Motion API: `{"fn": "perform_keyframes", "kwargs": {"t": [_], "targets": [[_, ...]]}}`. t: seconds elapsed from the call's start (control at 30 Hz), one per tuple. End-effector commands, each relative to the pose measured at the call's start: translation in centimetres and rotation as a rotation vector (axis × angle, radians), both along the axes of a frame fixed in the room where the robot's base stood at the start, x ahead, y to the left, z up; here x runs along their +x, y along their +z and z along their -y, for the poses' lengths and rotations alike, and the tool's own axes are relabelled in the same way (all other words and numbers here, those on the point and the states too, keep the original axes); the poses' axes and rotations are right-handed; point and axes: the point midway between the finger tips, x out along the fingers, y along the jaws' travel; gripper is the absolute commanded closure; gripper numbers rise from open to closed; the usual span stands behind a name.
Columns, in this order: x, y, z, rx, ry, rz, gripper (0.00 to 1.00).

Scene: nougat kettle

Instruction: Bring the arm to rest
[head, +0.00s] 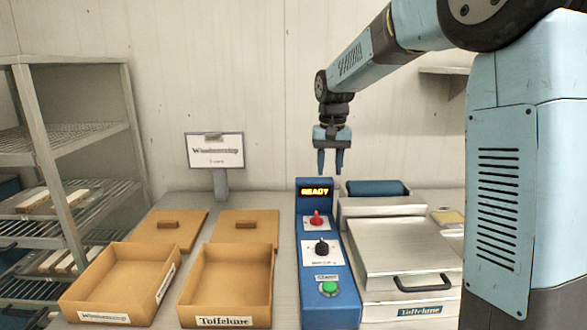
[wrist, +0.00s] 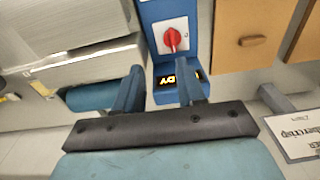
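My gripper (head: 330,168) hangs in the air with its fingers pointing down, above and behind the blue control box (head: 326,270). Its two fingers are apart with nothing between them; the wrist view also shows the open fingers (wrist: 160,90). My arm reaches in from the upper right and bends down at the wrist. The control box has a display reading READY (head: 315,191), a red knob (head: 316,218), a black knob (head: 322,247) and a green button (head: 329,288). The red knob also shows in the wrist view (wrist: 173,39).
Two open tan boxes (head: 229,288) stand at the left front, one labelled Toffelune, with two flat lids (head: 246,229) behind. A sign (head: 215,150) stands at the back. A metal-lidded unit (head: 404,248) with a handle sits right of the control box. A wire shelf (head: 70,140) is far left.

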Motion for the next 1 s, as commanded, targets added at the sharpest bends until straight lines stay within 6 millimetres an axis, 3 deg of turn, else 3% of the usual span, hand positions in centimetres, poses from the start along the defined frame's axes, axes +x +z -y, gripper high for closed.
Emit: {"fn": "perform_keyframes", "kwargs": {"t": [0.2,0.47,0.77,1.0], "targets": [[-5.6,3.0,3.1,0.006,-0.001,0.078,0.61],[-12.3,4.8,6.1,0.008,0.002,0.166,0.61],[-20.0,5.1,8.9,0.006,0.002,0.267,0.61],[-26.0,3.9,10.6,0.001,0.004,0.347,0.61]]}}
